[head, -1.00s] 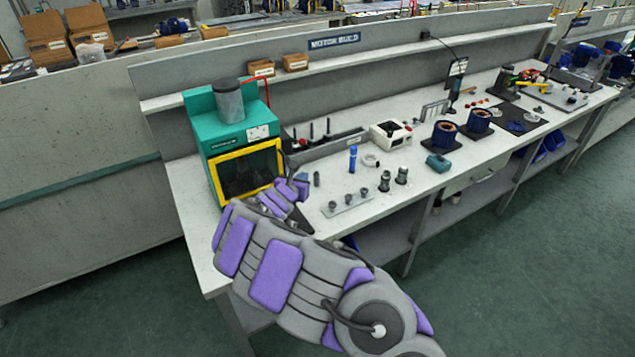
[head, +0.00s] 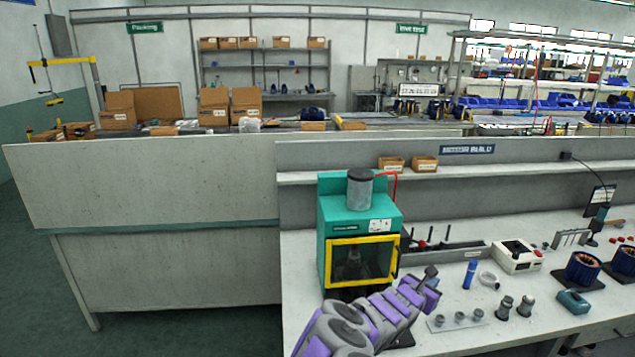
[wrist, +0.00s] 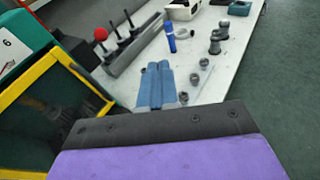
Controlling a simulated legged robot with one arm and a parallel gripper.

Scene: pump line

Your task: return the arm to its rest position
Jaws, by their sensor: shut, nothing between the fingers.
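My arm, grey with purple pads, reaches up from the bottom of the head view over the left end of the bench. My gripper (head: 432,273) is at its end, just right of the green press machine (head: 361,222) with the yellow-framed window. In the wrist view my gripper (wrist: 157,66) shows as two blue-grey fingers side by side, shut with nothing between them. The yellow frame of the machine (wrist: 82,70) is close on the left in that view.
A row of upright tools (head: 437,254) stands behind my gripper. A blue bottle (head: 469,274), a plate with several grey parts (head: 457,321) and two dark fittings (head: 514,306) stand to the right. Two motor stators (head: 583,268) are farther right. The bench (head: 430,343) is bare near its front.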

